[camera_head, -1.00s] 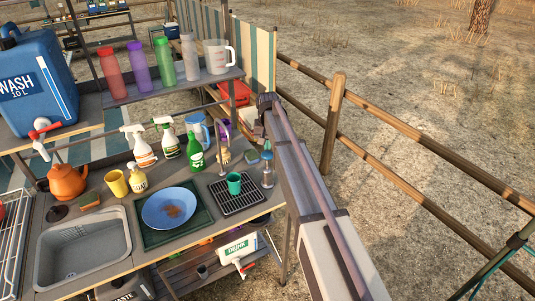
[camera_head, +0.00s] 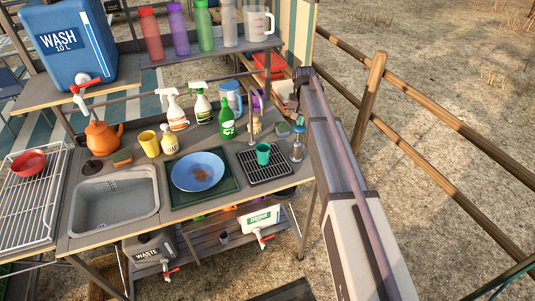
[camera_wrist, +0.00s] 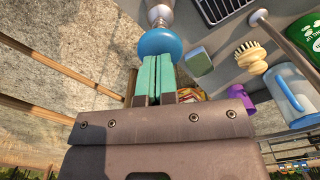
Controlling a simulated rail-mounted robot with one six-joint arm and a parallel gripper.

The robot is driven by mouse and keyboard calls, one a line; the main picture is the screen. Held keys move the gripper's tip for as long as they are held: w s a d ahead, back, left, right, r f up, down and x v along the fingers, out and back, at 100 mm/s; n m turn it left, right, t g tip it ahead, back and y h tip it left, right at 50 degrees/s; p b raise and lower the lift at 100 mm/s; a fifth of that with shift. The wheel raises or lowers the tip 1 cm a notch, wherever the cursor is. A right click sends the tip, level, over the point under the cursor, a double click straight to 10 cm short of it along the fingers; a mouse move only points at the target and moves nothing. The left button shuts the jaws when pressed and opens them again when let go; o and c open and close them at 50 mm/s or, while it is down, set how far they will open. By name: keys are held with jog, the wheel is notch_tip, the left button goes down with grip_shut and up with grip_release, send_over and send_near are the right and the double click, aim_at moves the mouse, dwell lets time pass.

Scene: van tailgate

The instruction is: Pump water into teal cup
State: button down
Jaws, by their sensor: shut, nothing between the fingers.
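The teal cup (camera_head: 263,154) stands upright on the black drip tray (camera_head: 265,166) at the right of the counter. A thin upright grey spout (camera_head: 250,122) rises behind the tray's left side. The hand pump (camera_head: 297,149), with a blue top and grey body, stands right of the cup. In the wrist view its round blue knob (camera_wrist: 160,42) is just ahead of my gripper (camera_wrist: 166,62). The teal finger pads are pressed together and empty, their tips overlapping the knob's edge in the picture; I cannot tell whether they touch. My gripper does not show clearly in the head view.
A sponge (camera_head: 283,129), a scrub brush (camera_wrist: 251,58) and a blue jug (camera_wrist: 289,96) stand close to the pump. The blue plate (camera_head: 197,171) and sink (camera_head: 115,198) lie left of the tray. A wooden fence (camera_head: 368,95) runs behind my arm on the right.

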aim_at(299, 131)
jog(key=shift+f+b, duration=2.5)
jog(key=shift+f, duration=0.25)
notch_tip(299, 131, up, 5)
jog(key=p, duration=0.5)
jog(key=shift+r, duration=0.2)
notch_tip(299, 131, up, 6)
jog(key=p, duration=0.6)
jog(key=shift+r+p, duration=0.15)
jog(key=shift+p, duration=0.2)
jog(key=shift+s+f, duration=0.15)
jog(key=shift+f, duration=0.05)
jog(key=s+f+n+b, duration=0.1)
jog(key=s+f+b, duration=0.2)
jog(key=s, duration=1.4)
jog(key=s+f+n+b, duration=0.1)
jog(key=s+f+b, duration=0.2)
jog(key=s, duration=1.5)
jog(key=shift+f+b, duration=0.2)
jog(key=shift+b, duration=0.2)
